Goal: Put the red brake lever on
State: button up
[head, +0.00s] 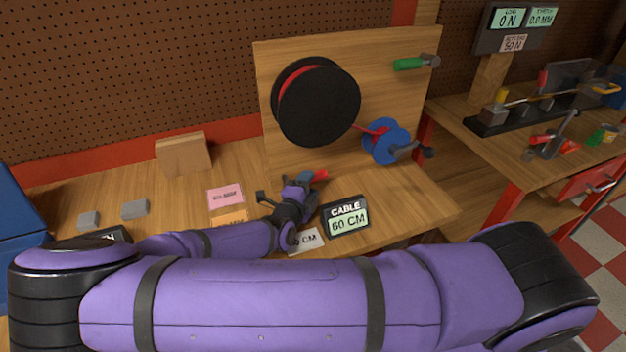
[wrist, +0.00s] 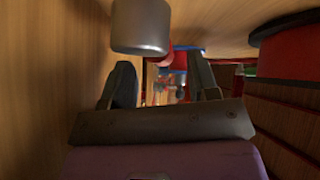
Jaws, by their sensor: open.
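A red handle (head: 320,175), which looks like the brake lever, shows just beyond my gripper (head: 310,183) in the head view, low in front of the upright wooden board (head: 400,90). Its lower part is hidden by my gripper. In the wrist view my gripper (wrist: 162,78) is open, its two dark fingers apart. A grey metal cylinder (wrist: 140,27) hangs close above the left finger. A red piece (wrist: 166,58) shows beyond it; I cannot tell if it is the lever. No contact is visible.
A black reel with red cable (head: 318,105) and a blue reel (head: 385,142) are on the board. A green handle (head: 408,64) sticks out at its top right. A cable display (head: 346,217) stands right of my gripper. A wooden block (head: 183,153) stands on the bench's left.

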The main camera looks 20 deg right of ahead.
jog(key=shift+x, duration=1.5)
grip_shut()
jog(key=shift+a+r+n+t+h, duration=0.2)
jog(key=shift+r+n+t+h, duration=0.4)
jog(key=shift+n, duration=0.3)
jog(key=shift+a+r+n+t+h, duration=0.25)
jog(key=shift+r+n+t+h, duration=0.15)
jog(key=shift+r+n+t, duration=0.4)
jog(key=shift+f, duration=0.15)
grip_release()
jog(key=r+v, duration=0.1)
jog(key=v, duration=0.4)
jog(key=r+v, duration=0.1)
jog(key=v, duration=0.5)
jog(key=r+v, duration=0.1)
jog(key=v, duration=0.4)
jog(key=shift+s+a+f, duration=0.15)
jog(key=shift+s+a, duration=0.3)
jog(key=shift+a, duration=0.1)
